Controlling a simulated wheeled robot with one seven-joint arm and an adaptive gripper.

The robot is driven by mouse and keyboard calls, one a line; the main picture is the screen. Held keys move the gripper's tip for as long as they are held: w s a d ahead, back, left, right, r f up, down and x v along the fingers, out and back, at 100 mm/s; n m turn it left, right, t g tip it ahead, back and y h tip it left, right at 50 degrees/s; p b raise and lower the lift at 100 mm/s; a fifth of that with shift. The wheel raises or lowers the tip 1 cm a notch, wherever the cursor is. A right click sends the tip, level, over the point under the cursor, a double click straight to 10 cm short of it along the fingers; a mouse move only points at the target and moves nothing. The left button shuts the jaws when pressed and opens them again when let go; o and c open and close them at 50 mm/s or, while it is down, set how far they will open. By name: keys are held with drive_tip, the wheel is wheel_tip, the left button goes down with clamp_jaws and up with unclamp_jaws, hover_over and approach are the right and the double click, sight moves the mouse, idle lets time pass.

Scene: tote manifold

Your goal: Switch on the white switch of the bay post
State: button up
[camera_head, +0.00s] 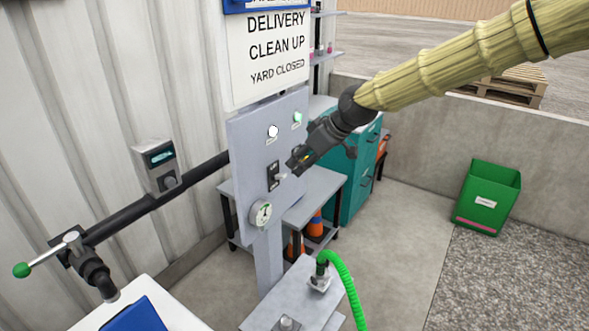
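The bay post (267,245) carries a grey panel (246,150) below a delivery sign. A white round piece (273,131) is on the panel's upper part, with a pale green round piece (297,118) to its right. Lower down is a black switch plate (273,176) with a small pale part at its right edge. I cannot tell for sure which of these is the white switch, or its position. My gripper (294,164) is in front of the panel, just right of and above the black plate. Its fingers are small and dark; opening and contact are unclear.
A round gauge (261,213) is low on the panel. A black pipe with a green-handled valve (50,257) runs along the left wall. A green hose (347,282) rises from a low grey stand. A teal cabinet (351,170) stands behind. A green bin (487,197) is at right.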

drive_tip(key=shift+v, duration=1.15)
drive_tip(key=s+d+f+m+g+h, duration=0.15)
drive_tip(key=s+f, duration=0.45)
drive_tip(key=f, duration=0.7)
drive_tip(key=s+d+f+m, duration=0.1)
drive_tip(key=s+f+m, duration=0.2)
drive_tip(key=s+f, duration=0.7)
drive_tip(key=s+d+f+m+g+h, duration=0.1)
drive_tip(key=s+d+f+m, duration=0.15)
drive_tip(key=f, duration=1.25)
drive_tip(key=s+d+f+m+h, duration=0.1)
drive_tip(key=s+d+f, duration=0.3)
drive_tip(key=s, duration=0.5)
drive_tip(key=s+d+f+m+g+h, duration=0.1)
drive_tip(key=s+d+f, duration=0.3)
drive_tip(key=s, duration=0.6)
drive_tip(key=s+d+f+m+g+h+b, duration=0.1)
drive_tip(key=s+d+f, duration=0.3)
drive_tip(key=s, duration=0.5)
wheel_tip(320, 180, down, 2)
drive_tip(key=shift+s+f+m, duration=0.1)
drive_tip(key=shift+s+m, duration=0.25)
drive_tip(key=shift+m, duration=0.25)
drive_tip(key=shift+h, duration=0.25)
